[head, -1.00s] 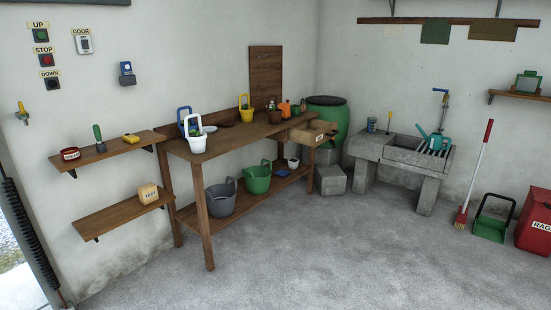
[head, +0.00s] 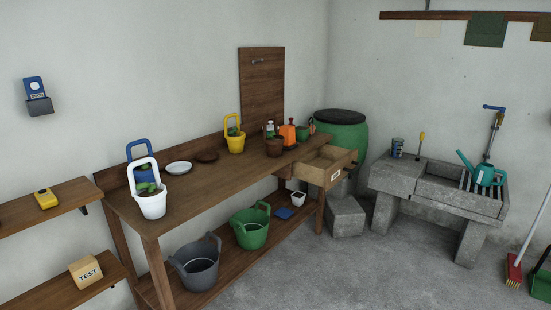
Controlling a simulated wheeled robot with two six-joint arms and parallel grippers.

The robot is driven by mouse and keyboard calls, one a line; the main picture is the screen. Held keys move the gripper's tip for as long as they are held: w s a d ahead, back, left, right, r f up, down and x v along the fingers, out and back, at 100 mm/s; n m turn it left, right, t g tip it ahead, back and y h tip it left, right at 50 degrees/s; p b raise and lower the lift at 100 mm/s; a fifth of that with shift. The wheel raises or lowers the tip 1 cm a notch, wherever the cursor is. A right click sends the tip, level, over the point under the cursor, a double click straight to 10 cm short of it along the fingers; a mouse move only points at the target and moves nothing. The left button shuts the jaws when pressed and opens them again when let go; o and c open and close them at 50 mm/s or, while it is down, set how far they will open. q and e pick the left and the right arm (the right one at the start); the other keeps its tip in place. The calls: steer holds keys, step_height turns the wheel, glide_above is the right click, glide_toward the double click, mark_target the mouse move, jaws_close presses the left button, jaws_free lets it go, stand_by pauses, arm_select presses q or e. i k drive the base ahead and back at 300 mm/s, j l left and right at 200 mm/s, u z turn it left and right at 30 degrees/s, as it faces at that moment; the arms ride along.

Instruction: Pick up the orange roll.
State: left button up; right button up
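I cannot make out an orange roll in the head view. An orange item (head: 287,133) stands on the back right part of the wooden workbench (head: 215,185); it looks more like a small bottle or sprayer, but it is too small to be sure. Neither of my grippers is in view.
On the bench are a white pot (head: 151,204), a yellow pot (head: 235,142) and a white dish (head: 179,168). An open drawer (head: 325,168) juts from its right end. Grey (head: 199,268) and green (head: 252,232) tubs sit below. A stone sink (head: 440,190) stands right. The floor (head: 370,275) in front is clear.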

mark_target(312, 130)
steer(key=i+l, duration=0.1)
steer(key=i, duration=2)
steer(key=i+u, duration=0.25)
steer(key=i, duration=0.65)
